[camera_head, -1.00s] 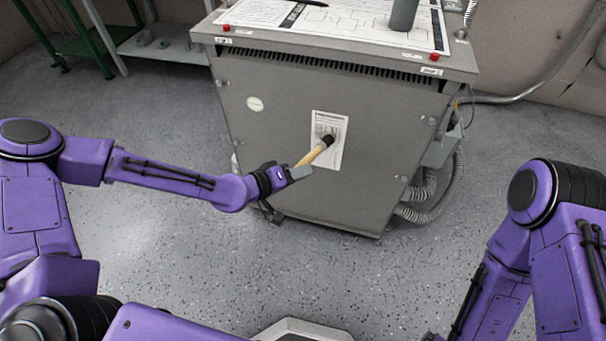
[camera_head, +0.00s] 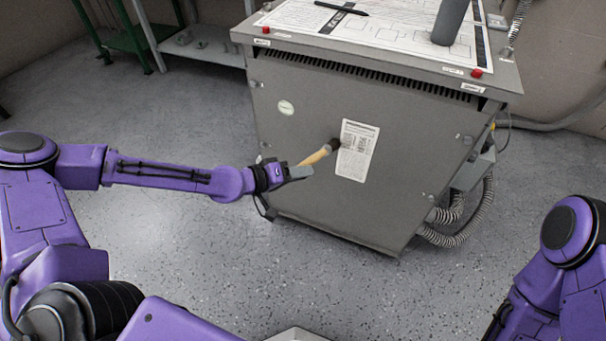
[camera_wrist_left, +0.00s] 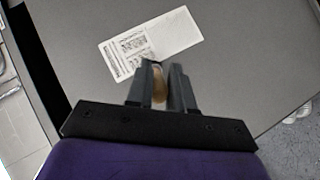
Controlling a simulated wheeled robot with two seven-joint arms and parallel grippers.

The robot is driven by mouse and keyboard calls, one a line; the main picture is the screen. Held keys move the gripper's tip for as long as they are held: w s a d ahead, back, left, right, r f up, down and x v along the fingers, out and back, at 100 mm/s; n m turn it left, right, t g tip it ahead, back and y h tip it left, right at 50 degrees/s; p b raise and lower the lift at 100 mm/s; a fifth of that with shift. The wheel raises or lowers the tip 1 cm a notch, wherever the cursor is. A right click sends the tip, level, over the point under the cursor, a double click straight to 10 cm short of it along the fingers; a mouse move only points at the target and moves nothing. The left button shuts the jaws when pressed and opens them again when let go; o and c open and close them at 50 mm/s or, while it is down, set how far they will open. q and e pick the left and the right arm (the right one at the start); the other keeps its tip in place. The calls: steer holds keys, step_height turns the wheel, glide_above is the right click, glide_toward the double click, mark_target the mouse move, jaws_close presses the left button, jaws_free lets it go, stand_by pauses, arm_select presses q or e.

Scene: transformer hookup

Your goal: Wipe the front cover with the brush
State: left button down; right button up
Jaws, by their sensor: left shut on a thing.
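The front cover (camera_head: 300,170) is the large grey panel of the transformer cabinet, with a white label (camera_head: 357,151) and a small round sticker (camera_head: 285,108). My left gripper (camera_head: 297,173) is shut on the wooden handle of the brush (camera_head: 318,155). The brush points up and right, and its dark bristle end is at the left edge of the label; I cannot tell if it touches. In the left wrist view the handle (camera_wrist_left: 158,96) shows between the fingers (camera_wrist_left: 161,90), and the label (camera_wrist_left: 150,45) lies beyond; the bristles are hidden. My right gripper is out of view.
On the cabinet top lie a printed sheet (camera_head: 385,22), a pen (camera_head: 340,8) and a grey cylinder (camera_head: 450,20). Grey corrugated hoses (camera_head: 462,228) run down the cabinet's right side. A green-framed bench (camera_head: 127,42) stands at the back left. The speckled floor in front is clear.

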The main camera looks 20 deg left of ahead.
arm_select(q)
steer(key=s+p, duration=0.2)
steer(key=s, duration=0.4)
steer(key=shift+a, duration=0.1)
steer(key=shift+s, duration=0.15)
steer(key=s+p, duration=0.1)
steer(key=s, duration=0.1)
steer(key=shift+s, duration=0.4)
steer(key=shift+w, duration=0.1)
stand_by(0.7)
